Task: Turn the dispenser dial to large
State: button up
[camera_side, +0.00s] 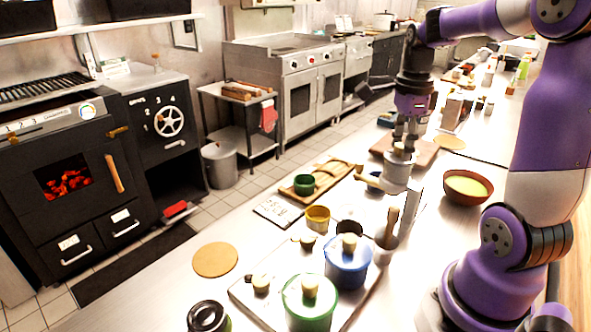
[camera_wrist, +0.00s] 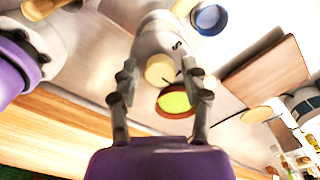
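The dispenser (camera_side: 397,178) is a pale grey cylinder on the counter, right of centre in the side view. It also shows in the wrist view (camera_wrist: 158,38), with a dark letter S on it. Its dial has a cream knob (camera_wrist: 160,70). My gripper (camera_side: 402,140) is directly above the dispenser, pointing down. In the wrist view my gripper's fingers (camera_wrist: 160,80) are apart, one on each side of the knob, with visible gaps. I cannot tell whether the fingertips reach down to the knob's height. Any other size marks are hidden or too small to read.
A brown bowl of yellow-green contents (camera_side: 467,187) stands right of the dispenser. A wooden board (camera_side: 420,152) lies behind it. A blue pot (camera_side: 347,268), a green pot (camera_side: 309,304) and a pestle in a mortar (camera_side: 387,238) stand nearer the camera.

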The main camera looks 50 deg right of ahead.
aim_at(402, 145)
jog(key=shift+r, duration=0.1)
notch_tip(402, 145, up, 12)
dwell(0.6)
jog(key=a+f+n+t, duration=0.2)
jog(key=a+f+n, duration=0.3)
jog(key=a+n, duration=0.4)
jog(key=s+a+f+n+t, duration=0.1)
jog(key=a+f+n+t, duration=0.2)
jog(key=a+n, duration=0.6)
jog(key=f+n, duration=0.2)
jog(key=n, duration=0.7)
jog(key=shift+a+t, duration=0.25)
jog(key=shift+t, duration=0.05)
jog(key=shift+s, duration=0.1)
